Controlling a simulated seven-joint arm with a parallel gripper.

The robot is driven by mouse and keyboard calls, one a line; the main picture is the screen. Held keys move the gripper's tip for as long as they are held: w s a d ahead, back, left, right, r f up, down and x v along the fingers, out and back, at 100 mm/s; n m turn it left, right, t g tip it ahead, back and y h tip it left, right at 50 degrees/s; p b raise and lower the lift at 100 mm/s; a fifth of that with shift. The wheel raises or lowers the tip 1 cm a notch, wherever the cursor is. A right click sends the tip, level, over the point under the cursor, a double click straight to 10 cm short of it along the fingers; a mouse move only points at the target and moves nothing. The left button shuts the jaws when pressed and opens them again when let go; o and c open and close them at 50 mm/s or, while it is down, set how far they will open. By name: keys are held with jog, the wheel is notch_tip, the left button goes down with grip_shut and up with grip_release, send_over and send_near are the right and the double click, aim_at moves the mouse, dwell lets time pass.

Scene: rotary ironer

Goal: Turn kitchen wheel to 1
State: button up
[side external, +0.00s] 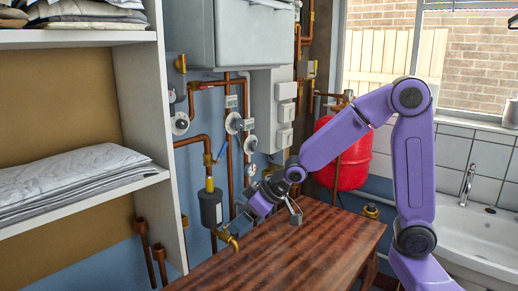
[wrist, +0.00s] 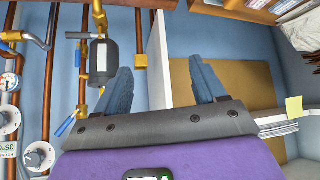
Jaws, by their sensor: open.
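Several round white wheels or dials sit on the copper pipes: a left one (side external: 180,123), a middle one (side external: 233,122) and a lower right one (side external: 250,144). Their markings are too small to read, so I cannot tell which is the kitchen wheel. In the wrist view, white wheels stand at the left edge, including an upper one (wrist: 8,120) and a lower one (wrist: 40,157). My gripper (side external: 272,211) is open and empty, below the wheels and low over the wooden table. In the wrist view its blue fingers (wrist: 162,88) are spread apart, to the right of the wheels, touching none.
A dark cylinder (side external: 210,208) with brass fittings stands on a pipe left of my gripper. The wooden table (side external: 300,248) is clear. A white shelf (side external: 90,205) with folded cloth bounds the left. A red tank (side external: 343,155) and a sink (side external: 480,232) are at right.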

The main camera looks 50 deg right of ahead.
jog(key=w+d+m+t, duration=0.3)
jog(key=w+d, duration=0.7)
jog(key=d, duration=0.1)
jog(key=m+t+h, duration=0.4)
jog(key=m+t, duration=0.1)
jog(key=t, duration=0.2)
send_near(256, 146)
jog(key=shift+w+d+f, duration=0.1)
jog(key=shift+w+d, duration=0.05)
jog(key=shift+w, duration=1.25)
jog(key=shift+w+d, duration=0.15)
jog(key=shift+w, duration=1.25)
jog(key=shift+w+d+f, duration=0.1)
jog(key=shift+w+d, duration=0.05)
jog(key=shift+w, duration=1.25)
jog(key=c, duration=1.1)
